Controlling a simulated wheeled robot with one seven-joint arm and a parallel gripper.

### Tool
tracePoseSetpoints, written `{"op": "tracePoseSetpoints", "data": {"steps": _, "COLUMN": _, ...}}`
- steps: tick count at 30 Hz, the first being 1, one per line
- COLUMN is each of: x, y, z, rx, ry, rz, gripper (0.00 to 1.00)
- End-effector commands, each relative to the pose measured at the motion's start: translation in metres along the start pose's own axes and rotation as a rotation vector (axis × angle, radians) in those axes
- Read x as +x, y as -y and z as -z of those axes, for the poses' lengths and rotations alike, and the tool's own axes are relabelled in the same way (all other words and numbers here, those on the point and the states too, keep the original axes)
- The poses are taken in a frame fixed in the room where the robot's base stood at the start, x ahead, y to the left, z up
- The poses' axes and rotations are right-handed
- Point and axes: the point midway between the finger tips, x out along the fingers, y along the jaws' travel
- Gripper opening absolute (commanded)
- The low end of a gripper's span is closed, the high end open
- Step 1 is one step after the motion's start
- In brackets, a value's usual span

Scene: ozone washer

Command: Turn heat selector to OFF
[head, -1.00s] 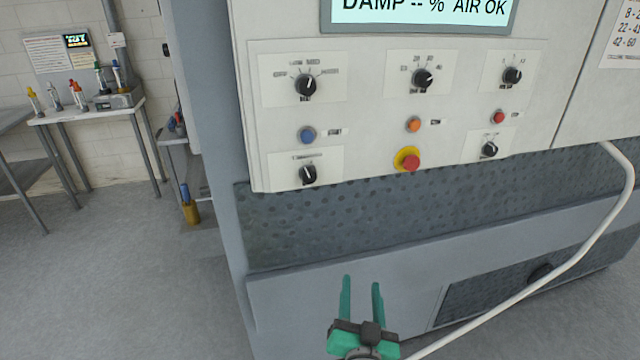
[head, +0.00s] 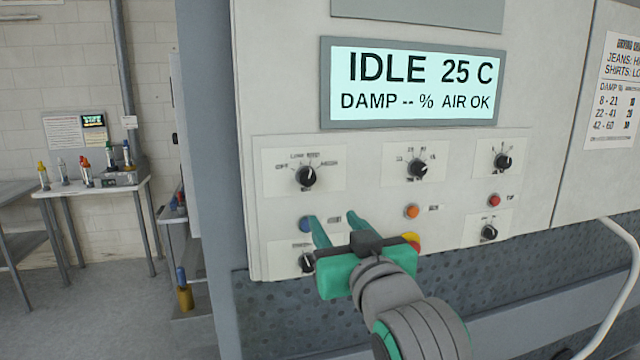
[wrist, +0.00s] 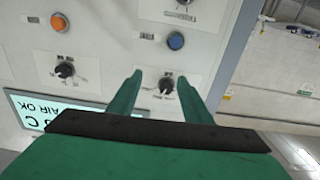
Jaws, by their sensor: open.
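The heat selector (head: 306,176) is a black knob at the top left of the control panel, on a white plate with small labels that seem to read OFF, LOW, MED and HIGH. Its white mark points roughly up, not at the OFF label on the left. My gripper (head: 331,217) is open and empty. In the head view its green fingertips show below the knob, near the blue button. In the wrist view the knob (wrist: 167,84) shows upside down between the tips of my gripper (wrist: 160,76). I cannot see contact.
A blue button (head: 307,223), an orange button (head: 412,211) and a partly hidden red-yellow stop button (head: 412,241) lie below. Other knobs sit at the top middle (head: 418,168), top right (head: 502,161) and lower left (head: 307,262). The display (head: 411,83) reads IDLE 25 C.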

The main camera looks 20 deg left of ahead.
Motion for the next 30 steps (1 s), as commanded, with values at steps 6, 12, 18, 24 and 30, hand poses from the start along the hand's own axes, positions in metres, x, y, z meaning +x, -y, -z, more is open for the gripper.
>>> {"op": "tracePoseSetpoints", "data": {"steps": 6, "x": -0.013, "y": 0.015, "z": 0.044, "rx": -0.081, "ry": 0.012, "rz": 0.019, "gripper": 0.45}}
{"op": "tracePoseSetpoints", "data": {"steps": 12, "x": -0.014, "y": 0.019, "z": 0.053, "rx": -0.101, "ry": 0.021, "rz": 0.025, "gripper": 0.45}}
{"op": "tracePoseSetpoints", "data": {"steps": 18, "x": 0.01, "y": 0.02, "z": 0.052, "rx": -0.101, "ry": 0.024, "rz": 0.026, "gripper": 0.45}}
{"op": "tracePoseSetpoints", "data": {"steps": 24, "x": 0.046, "y": 0.021, "z": 0.051, "rx": -0.1, "ry": 0.023, "rz": 0.026, "gripper": 0.45}}
{"op": "tracePoseSetpoints", "data": {"steps": 30, "x": 0.075, "y": 0.022, "z": 0.051, "rx": -0.1, "ry": 0.022, "rz": 0.026, "gripper": 0.45}}
